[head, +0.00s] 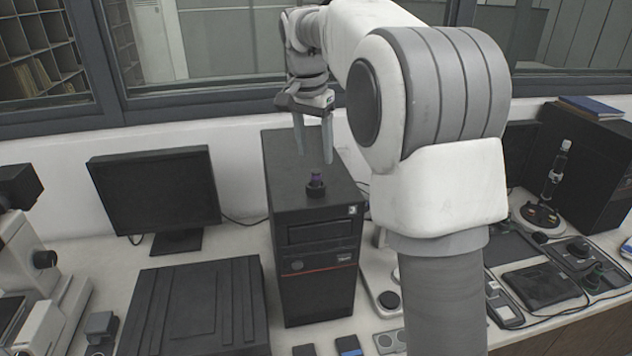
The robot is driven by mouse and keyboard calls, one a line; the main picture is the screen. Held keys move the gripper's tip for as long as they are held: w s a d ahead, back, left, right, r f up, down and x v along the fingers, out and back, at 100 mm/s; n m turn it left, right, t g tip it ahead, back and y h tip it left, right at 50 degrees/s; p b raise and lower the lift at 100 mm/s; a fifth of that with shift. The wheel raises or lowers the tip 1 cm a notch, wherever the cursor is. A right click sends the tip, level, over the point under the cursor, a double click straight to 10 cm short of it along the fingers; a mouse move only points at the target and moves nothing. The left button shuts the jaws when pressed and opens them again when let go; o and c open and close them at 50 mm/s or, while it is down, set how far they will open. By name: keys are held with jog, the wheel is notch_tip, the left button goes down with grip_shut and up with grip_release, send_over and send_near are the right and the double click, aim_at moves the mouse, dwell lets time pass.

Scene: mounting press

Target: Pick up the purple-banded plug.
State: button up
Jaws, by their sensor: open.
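The purple-banded plug (316,184) is small and dark with a purple band around its upper part. It stands upright on top of the black computer tower (285,178), near the tower's front edge. My gripper (314,158) is open and empty, with its fingers pointing down. In the head view its fingertips appear just above the plug, apart from it. How far the fingers are in front of or behind the plug cannot be told from this one view.
A monitor (155,190) and a flat black case (195,305) stand left of the tower. A microscope-like instrument (30,260) is at the far left. Devices, including a black tablet-like one (541,286), crowd the bench at right. A window frame (220,97) runs behind.

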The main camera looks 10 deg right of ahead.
aim_at(316, 171)
jog(key=f, duration=0.4)
jog(key=shift+w+d+f+p, duration=0.15)
jog(key=shift+w+f+p, duration=0.15)
jog(key=shift+f+p, duration=0.1)
grip_shut()
